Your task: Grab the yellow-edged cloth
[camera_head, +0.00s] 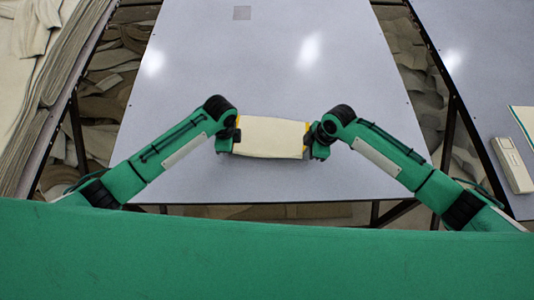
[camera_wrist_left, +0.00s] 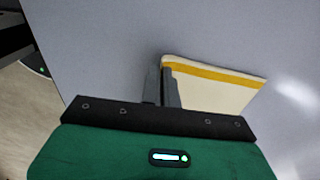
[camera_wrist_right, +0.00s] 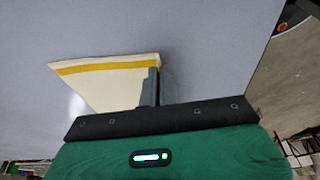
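The cream cloth (camera_head: 270,137) with yellow edges is stretched between my two grippers above the grey table, near its front. Its yellow band shows in the left wrist view (camera_wrist_left: 215,76) and in the right wrist view (camera_wrist_right: 105,67). My left gripper (camera_head: 231,140) is at the cloth's left edge, its fingers close together on the cloth (camera_wrist_left: 163,85). My right gripper (camera_head: 312,143) is at the right edge, its fingers also close together on the cloth (camera_wrist_right: 154,86). The gripped parts of the edges are hidden by the fingers.
The grey table (camera_head: 270,70) is clear around the cloth. A second table at right holds a pale box-like object (camera_head: 511,163). Stacked pale fabric (camera_head: 40,70) stands at left.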

